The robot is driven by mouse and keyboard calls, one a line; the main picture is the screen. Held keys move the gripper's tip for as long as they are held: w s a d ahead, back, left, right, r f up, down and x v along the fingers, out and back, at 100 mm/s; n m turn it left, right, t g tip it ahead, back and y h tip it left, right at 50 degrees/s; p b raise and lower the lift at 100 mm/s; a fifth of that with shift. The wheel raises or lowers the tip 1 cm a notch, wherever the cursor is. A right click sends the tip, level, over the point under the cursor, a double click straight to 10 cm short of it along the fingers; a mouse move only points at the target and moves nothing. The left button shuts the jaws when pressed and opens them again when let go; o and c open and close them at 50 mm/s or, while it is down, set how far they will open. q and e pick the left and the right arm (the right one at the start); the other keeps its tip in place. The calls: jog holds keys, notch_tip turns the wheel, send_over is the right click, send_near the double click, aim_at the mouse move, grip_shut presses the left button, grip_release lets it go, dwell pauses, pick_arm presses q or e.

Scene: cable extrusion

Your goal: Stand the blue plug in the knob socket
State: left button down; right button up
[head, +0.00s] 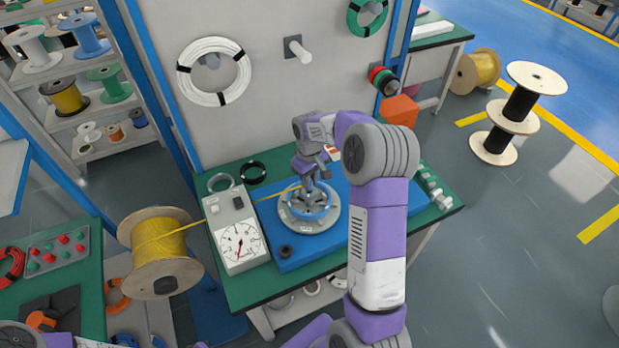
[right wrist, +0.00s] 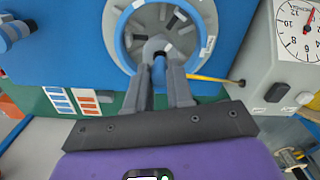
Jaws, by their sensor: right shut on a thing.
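My right gripper (head: 309,184) is over the middle of a round grey fixture with a blue ring (head: 321,222), on a blue board. In the right wrist view its fingers (right wrist: 159,82) are shut on a small blue piece, which looks like the blue plug (right wrist: 159,66). The plug is right by the fixture's grey centre hub (right wrist: 157,47); whether it touches the hub I cannot tell. A small black knob-like piece (head: 285,251) sits on the board in front of the fixture. I cannot tell which part is the knob socket. My left gripper's fingers do not show.
A grey box with a dial (head: 239,247) stands left of the fixture, also in the right wrist view (right wrist: 283,55). A yellow cable (head: 277,194) runs from a spool (head: 160,250) to the fixture. A blue-and-grey piece (right wrist: 14,33) lies at the wrist view's left. The blue board's front (head: 325,256) is mostly clear.

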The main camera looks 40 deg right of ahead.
jog(key=shift+f+b, duration=0.45)
jog(key=shift+f, duration=0.45)
jog(key=shift+f, duration=0.4)
dwell(0.4)
jog(key=o, duration=0.9)
notch_tip(320, 180, up, 8)
jog(key=p, duration=0.5)
jog(key=shift+r+p, duration=0.1)
jog(key=shift+p, duration=0.3)
